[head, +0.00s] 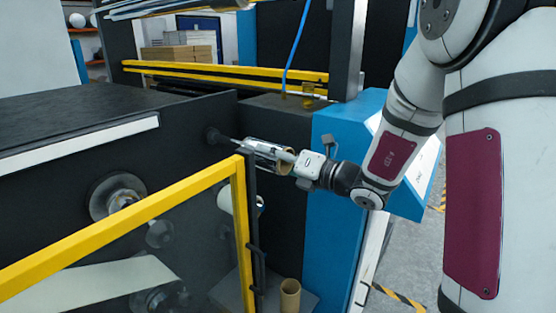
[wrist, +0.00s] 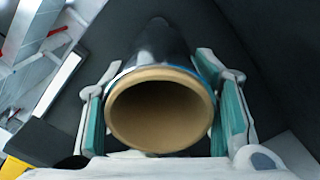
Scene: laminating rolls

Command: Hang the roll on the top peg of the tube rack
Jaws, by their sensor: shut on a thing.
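The roll (head: 262,147) is silvery and shiny with a tan cardboard core. My gripper (head: 284,158) is shut on its near end. In the wrist view my gripper (wrist: 160,95) has teal pads on both sides of the roll, and the tan core rim (wrist: 112,120) faces the camera around a dark hollow. The roll lies nearly level beside the dark machine side. The top peg (head: 222,139) sticks out from a round dark base towards the roll's far end. The peg's tip is not seen, so I cannot tell how far it reaches into the core.
A white roll (head: 226,201) sits lower, partly behind the yellow-framed clear guard (head: 130,237). A cardboard tube (head: 290,297) stands upright on a grey base below. A blue cabinet (head: 335,215) stands close to the right of the roll.

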